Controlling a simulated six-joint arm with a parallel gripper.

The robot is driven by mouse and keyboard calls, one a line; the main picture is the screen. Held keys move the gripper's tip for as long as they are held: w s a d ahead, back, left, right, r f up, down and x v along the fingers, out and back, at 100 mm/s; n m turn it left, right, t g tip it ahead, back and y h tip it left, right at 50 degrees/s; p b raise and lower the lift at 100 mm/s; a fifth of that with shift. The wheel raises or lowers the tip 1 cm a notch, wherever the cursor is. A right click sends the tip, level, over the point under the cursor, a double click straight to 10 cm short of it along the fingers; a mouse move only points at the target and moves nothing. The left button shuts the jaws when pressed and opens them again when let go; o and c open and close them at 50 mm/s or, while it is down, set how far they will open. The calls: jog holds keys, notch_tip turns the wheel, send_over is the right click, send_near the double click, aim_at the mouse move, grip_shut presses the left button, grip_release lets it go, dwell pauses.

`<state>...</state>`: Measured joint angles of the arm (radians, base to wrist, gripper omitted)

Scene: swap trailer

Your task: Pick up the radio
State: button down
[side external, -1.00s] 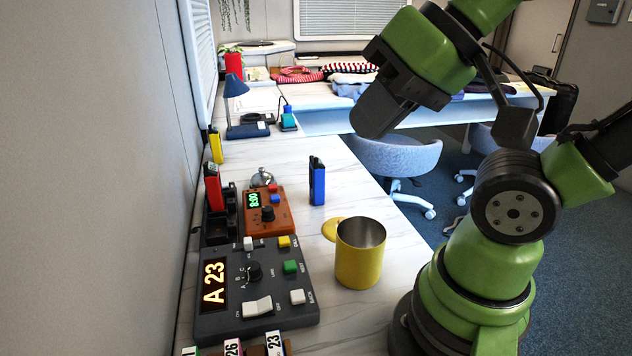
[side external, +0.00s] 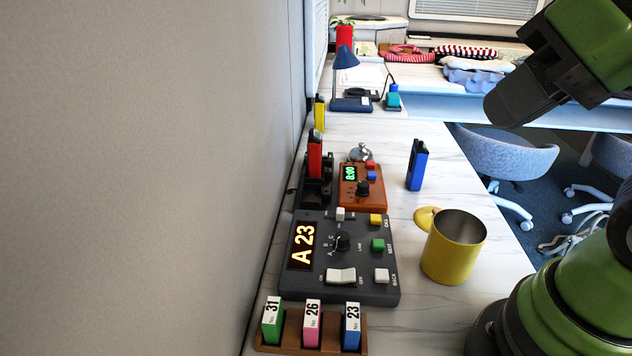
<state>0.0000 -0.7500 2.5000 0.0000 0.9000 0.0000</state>
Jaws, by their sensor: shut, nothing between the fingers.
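Several handheld radios stand on the white desk. A blue radio (side external: 417,167) stands upright and alone near the desk's right edge. A red radio (side external: 315,155) stands in a black charger dock (side external: 315,192) to its left. A yellow one (side external: 319,113), apparently also a radio, stands farther back by the wall. My gripper (side external: 497,112) is at the upper right, raised above the desk and apart from every radio. It is shut and empty. Its fingertips show as one dark block.
A dark console reading A 23 (side external: 385,293), an orange clock unit (side external: 372,197) and a yellow mug (side external: 453,250) crowd the near desk. Numbered tags stand in a wooden rack (side external: 337,349) in front. A blue lamp (side external: 345,60) stands behind. Bare desk (side external: 385,135) lies behind the blue radio.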

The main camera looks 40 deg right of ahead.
jog(key=c, duration=1.8)
grip_release()
jog(key=shift+c, duration=0.2)
jog(key=o, duration=1.1)
jog(key=m+g+h, duration=0.4)
jog(key=m+h, duration=0.1)
send_over(420, 150)
jog(key=s, duration=0.2)
notch_tip(420, 150, down, 15)
jog(key=x, duration=0.4)
jog(key=shift+s+a, duration=0.1)
jog(key=shift+s, duration=0.05)
jog(key=shift+w+x, duration=0.2)
jog(key=shift+x, duration=1.25)
jog(key=shift+w+x, duration=0.2)
jog(key=shift+x, duration=1.25)
